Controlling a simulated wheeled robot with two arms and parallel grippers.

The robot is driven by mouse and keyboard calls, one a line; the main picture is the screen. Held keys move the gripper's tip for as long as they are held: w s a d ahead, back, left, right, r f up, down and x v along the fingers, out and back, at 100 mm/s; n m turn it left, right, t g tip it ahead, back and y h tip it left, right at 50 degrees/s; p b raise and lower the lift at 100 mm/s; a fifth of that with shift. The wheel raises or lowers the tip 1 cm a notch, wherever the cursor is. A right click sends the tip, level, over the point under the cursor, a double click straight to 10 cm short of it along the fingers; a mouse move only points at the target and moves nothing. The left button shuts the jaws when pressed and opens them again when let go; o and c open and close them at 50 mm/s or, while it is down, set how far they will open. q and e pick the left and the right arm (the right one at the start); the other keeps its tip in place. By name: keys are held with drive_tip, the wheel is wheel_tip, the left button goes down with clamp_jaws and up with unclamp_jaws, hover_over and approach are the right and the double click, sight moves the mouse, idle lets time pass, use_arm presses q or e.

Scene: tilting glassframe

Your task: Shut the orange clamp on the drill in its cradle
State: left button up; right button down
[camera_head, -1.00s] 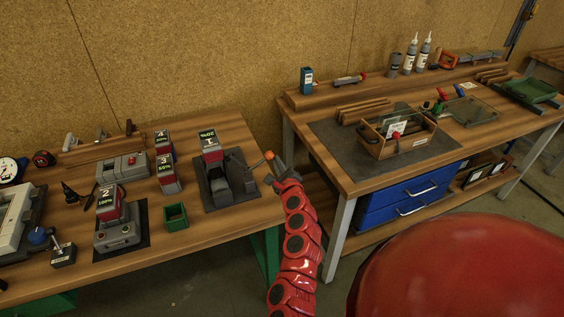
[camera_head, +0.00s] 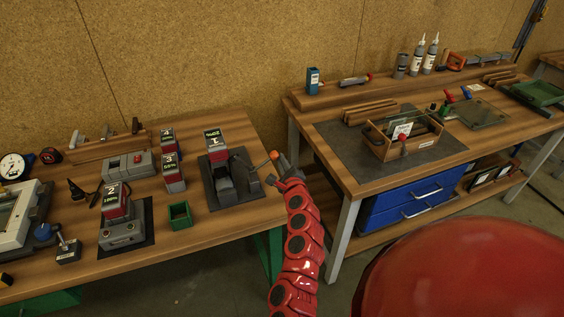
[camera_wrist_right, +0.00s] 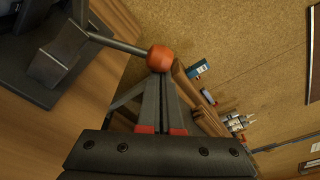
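The drill battery-like block labelled 1 (camera_head: 214,142), red and grey, stands upright in a dark grey cradle (camera_head: 222,187) at the left bench's right end. The clamp lever's orange knob (camera_head: 274,155) sticks out to the right of the cradle over the bench edge; it also shows in the right wrist view (camera_wrist_right: 160,58). My right gripper (camera_head: 277,171) is at the knob. In the wrist view its fingers (camera_wrist_right: 161,78) lie close together, tips right at the knob, apparently shut and not around it. Contact is hard to tell. My left gripper is not in view.
Similar red-grey blocks (camera_head: 115,202) and a green box (camera_head: 180,214) stand left of the cradle. A gap separates this bench from the right bench, which carries a wooden tote (camera_head: 402,147) and has blue drawers (camera_head: 408,200). Bare wood lies in front of the cradle.

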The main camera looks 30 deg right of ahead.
drive_tip(key=shift+r, duration=0.15)
drive_tip(key=shift+w+a+r+n, duration=0.1)
drive_tip(key=shift+a+r+n, duration=0.2)
drive_tip(key=shift+r+n, duration=0.3)
drive_tip(key=shift+w+a+r+n, duration=0.1)
drive_tip(key=shift+a+r+n, duration=0.25)
drive_tip(key=shift+n, duration=0.45)
drive_tip(key=w+a+r+n+t+h, duration=0.1)
drive_tip(key=a+r+n, duration=0.3)
drive_tip(key=n, duration=0.4)
drive_tip(key=shift+a+r+b, duration=0.15)
drive_tip(key=shift+a+b, duration=0.25)
drive_tip(key=shift+a, duration=0.2)
drive_tip(key=shift+w, duration=0.1)
